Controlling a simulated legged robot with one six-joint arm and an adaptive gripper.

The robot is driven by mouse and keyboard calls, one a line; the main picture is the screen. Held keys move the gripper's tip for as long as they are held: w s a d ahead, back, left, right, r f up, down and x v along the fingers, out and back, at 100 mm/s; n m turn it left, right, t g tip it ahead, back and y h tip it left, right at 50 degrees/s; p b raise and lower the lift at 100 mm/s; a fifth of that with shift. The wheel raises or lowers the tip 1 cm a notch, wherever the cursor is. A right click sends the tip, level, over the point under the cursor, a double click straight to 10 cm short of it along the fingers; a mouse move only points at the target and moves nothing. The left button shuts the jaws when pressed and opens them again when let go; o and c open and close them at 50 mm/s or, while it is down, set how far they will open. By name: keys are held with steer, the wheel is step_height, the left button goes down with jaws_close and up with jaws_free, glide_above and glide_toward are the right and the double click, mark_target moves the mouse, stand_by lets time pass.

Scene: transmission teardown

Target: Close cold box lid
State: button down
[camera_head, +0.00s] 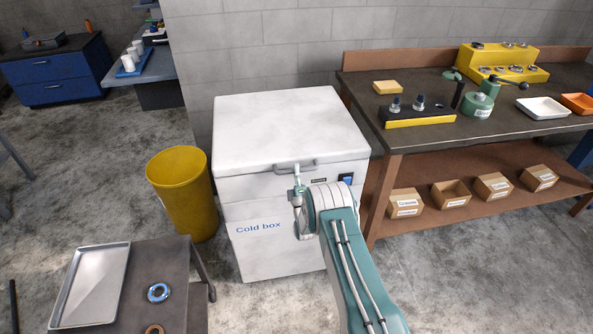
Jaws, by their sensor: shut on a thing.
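The cold box (265,225) is a white chest with "Cold box" lettered on its front, standing against the grey block wall. Its lid (285,125) lies flat over the box and looks down; whether a thin gap is left at its front edge I cannot tell. A grey handle (307,164) sits at the middle of the lid's front edge. My wrist hides part of the box's front, and the fingertips are small in the view.
A yellow bin (183,190) stands left of the box. A workbench (440,140) with tools, trays and cardboard boxes below is close on the right. A dark table (165,260) with a metal tray (92,285) and rings is at front left. Open floor lies between them.

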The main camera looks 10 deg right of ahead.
steer(key=shift+s+f, duration=0.2)
steer(key=shift+f, duration=0.55)
steer(key=c, duration=0.6)
jaws_free()
steer(key=shift+f, duration=0.1)
steer(key=shift+w, duration=0.15)
steer(key=shift+r, duration=0.25)
steer(key=v, duration=0.7)
steer(key=shift+s+f, duration=0.2)
steer(key=shift+s, duration=0.05)
